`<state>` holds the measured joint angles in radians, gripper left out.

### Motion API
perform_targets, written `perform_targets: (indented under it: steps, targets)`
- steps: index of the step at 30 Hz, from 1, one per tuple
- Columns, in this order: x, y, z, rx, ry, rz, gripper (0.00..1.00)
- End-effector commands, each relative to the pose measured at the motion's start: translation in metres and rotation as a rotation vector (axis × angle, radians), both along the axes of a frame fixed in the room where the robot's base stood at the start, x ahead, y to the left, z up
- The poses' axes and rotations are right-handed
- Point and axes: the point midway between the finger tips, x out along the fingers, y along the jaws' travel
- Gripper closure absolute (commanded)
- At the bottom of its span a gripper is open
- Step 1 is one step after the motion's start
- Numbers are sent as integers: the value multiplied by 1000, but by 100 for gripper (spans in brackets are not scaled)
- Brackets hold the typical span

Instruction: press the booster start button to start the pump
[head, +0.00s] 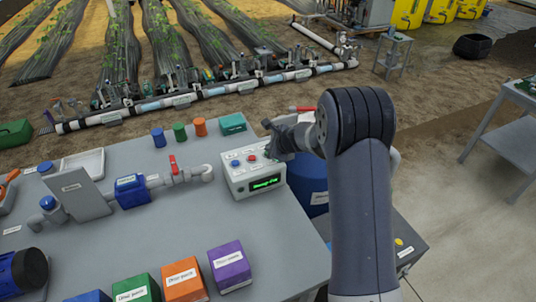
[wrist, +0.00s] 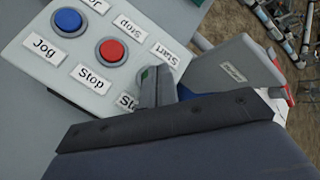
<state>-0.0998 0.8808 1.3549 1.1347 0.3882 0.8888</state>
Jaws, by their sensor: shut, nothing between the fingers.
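The control box (head: 253,187) is pale grey with a lit green display, on the grey bench. In the wrist view its blue button (wrist: 67,20) is labelled Jog and its red button (wrist: 110,50) is labelled Stop. A sliver of green (wrist: 145,73), apparently the start button, shows beside my fingers between labels reading Start and "Sta". Most of it is hidden. My gripper (wrist: 157,86) is shut and empty, its fingertips over that green spot. I cannot tell whether they touch it. In the head view my gripper (head: 272,146) is at the box's right end.
Left of the box is a grey pipe with a red-handled valve (head: 173,165). Small coloured cylinders (head: 179,132) and a green box (head: 233,124) stand behind. Coloured blocks (head: 184,281) line the front. A blue drum (head: 309,181) is right of the box.

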Motion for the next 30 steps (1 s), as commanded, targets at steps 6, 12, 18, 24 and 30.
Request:
perform_targets:
  steps: [6, 12, 18, 24, 30]
  targets:
    - [0, 0, -1, 0, 0, 0, 100]
    - [0, 0, -2, 0, 0, 0, 100]
    - [0, 0, -4, 0, 0, 0, 100]
    - [0, 0, -6, 0, 0, 0, 100]
    - [0, 0, -8, 0, 0, 0, 100]
